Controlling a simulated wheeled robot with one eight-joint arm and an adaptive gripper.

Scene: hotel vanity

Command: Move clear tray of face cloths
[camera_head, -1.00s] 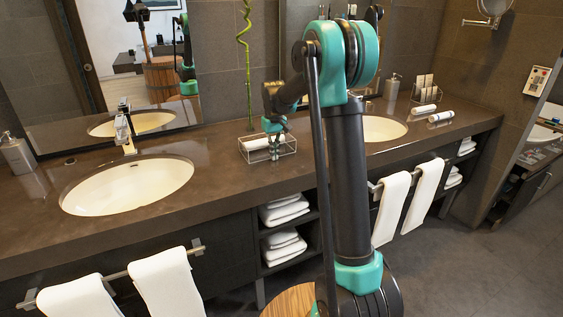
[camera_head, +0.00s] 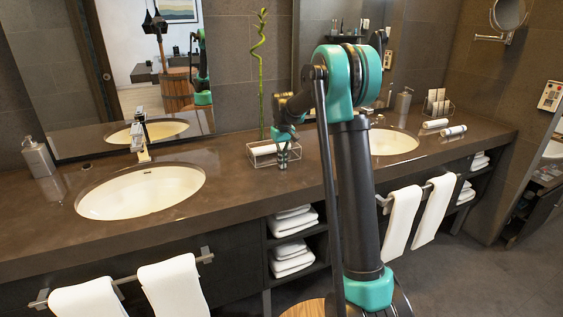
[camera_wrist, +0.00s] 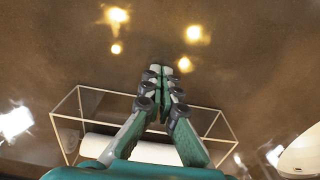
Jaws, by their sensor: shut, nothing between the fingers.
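The clear tray (camera_head: 261,164) stands on the brown counter between the two sinks, with white rolled face cloths (camera_head: 266,150) inside. In the wrist view the tray (camera_wrist: 67,98) shows as a thin-edged clear box. A white roll (camera_wrist: 100,142) lies in it, partly hidden by my fingers. My gripper (camera_head: 283,166) is at the tray's right front part, pointing down. In the wrist view my gripper (camera_wrist: 168,72) is shut with nothing between its fingers. The fingers cross over the tray's outline; I cannot tell whether they touch it.
A left sink (camera_head: 140,192) with a faucet (camera_head: 140,135) and a right sink (camera_head: 392,143) flank the tray. A bamboo stalk (camera_head: 259,75) stands behind it. A soap dispenser (camera_head: 38,157) is at far left. Rolled towels (camera_head: 452,131) lie at right. Counter in front of the tray is bare.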

